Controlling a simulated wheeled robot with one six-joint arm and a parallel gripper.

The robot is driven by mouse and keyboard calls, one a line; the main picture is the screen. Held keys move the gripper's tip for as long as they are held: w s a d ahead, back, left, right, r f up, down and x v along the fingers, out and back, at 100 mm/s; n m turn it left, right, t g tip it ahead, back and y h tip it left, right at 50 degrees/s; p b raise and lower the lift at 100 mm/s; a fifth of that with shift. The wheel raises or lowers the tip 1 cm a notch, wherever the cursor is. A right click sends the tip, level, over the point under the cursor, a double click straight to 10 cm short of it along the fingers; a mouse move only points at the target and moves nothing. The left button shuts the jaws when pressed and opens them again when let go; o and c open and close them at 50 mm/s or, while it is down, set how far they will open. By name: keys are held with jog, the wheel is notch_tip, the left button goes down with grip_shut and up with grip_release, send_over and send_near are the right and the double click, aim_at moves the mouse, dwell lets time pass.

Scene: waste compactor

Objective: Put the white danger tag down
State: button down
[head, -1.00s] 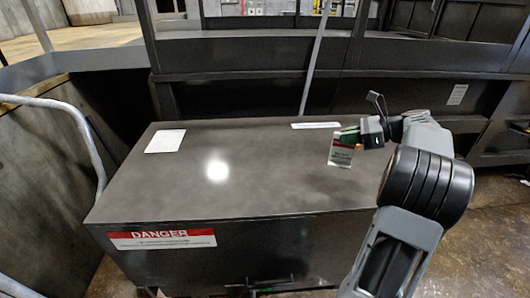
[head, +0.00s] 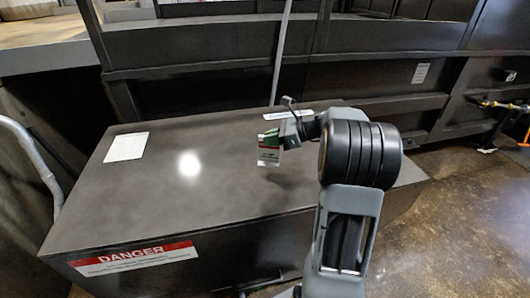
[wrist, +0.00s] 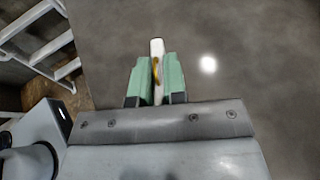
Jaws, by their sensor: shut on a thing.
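My gripper (head: 275,136) is shut on the white danger tag (head: 268,157) and holds it above the dark box top (head: 200,205). In the head view the tag hangs roughly upright below the fingers, with a red band and small print. In the wrist view the tag (wrist: 157,47) shows edge-on as a thin white strip between the green fingertips (wrist: 155,78). A yellowish piece lies along it there. The gap between the tag's lower edge and the box top is hard to judge.
A white sheet (head: 126,146) lies at the box top's left, and a white strip (head: 302,113) lies at its back edge. A DANGER label (head: 136,257) is on the front face. A pole (head: 279,60) rises behind. Much of the box top is clear.

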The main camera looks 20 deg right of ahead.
aim_at(265, 161)
jog(key=shift+w+a+f, duration=0.25)
jog(key=shift+a+f, duration=0.35)
jog(key=shift+f, duration=0.15)
jog(key=shift+a+f, duration=0.15)
jog(key=shift+f, duration=0.75)
jog(key=shift+a+f, duration=0.1)
jog(key=shift+f, duration=0.8)
jog(key=shift+f, duration=0.15)
jog(key=c, duration=1.2)
grip_release()
jog(key=shift+o, duration=0.2)
